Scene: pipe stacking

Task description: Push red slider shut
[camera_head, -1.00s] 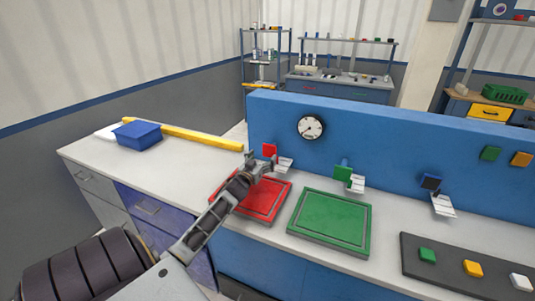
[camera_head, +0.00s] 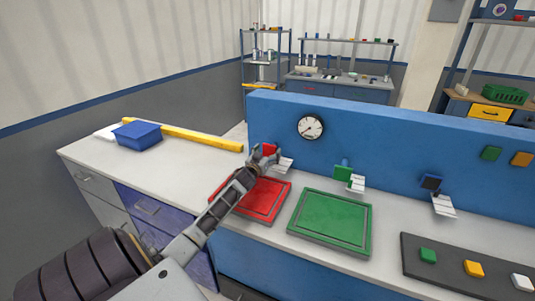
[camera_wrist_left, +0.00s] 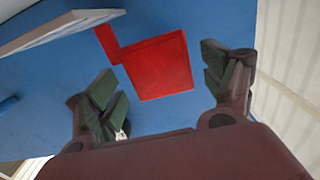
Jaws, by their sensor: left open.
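The red slider (camera_head: 269,149) is a small red block on the front of the blue panel (camera_head: 395,140), below and left of the round gauge. In the left wrist view the slider's square red face (camera_wrist_left: 157,68) lies ahead, between and beyond the fingertips, with a narrower red piece at its upper left. My left gripper (camera_head: 262,159) is right by the slider, its fingers (camera_wrist_left: 166,88) spread and empty. It partly hides the slider in the head view. I cannot tell whether it touches the slider. My right gripper is not in view.
A white tag plate (camera_head: 284,165) sticks out beside the red slider. Red (camera_head: 270,205) and green (camera_head: 330,222) trays lie on the counter below. A blue box (camera_head: 137,134) and yellow bar (camera_head: 200,139) are at left.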

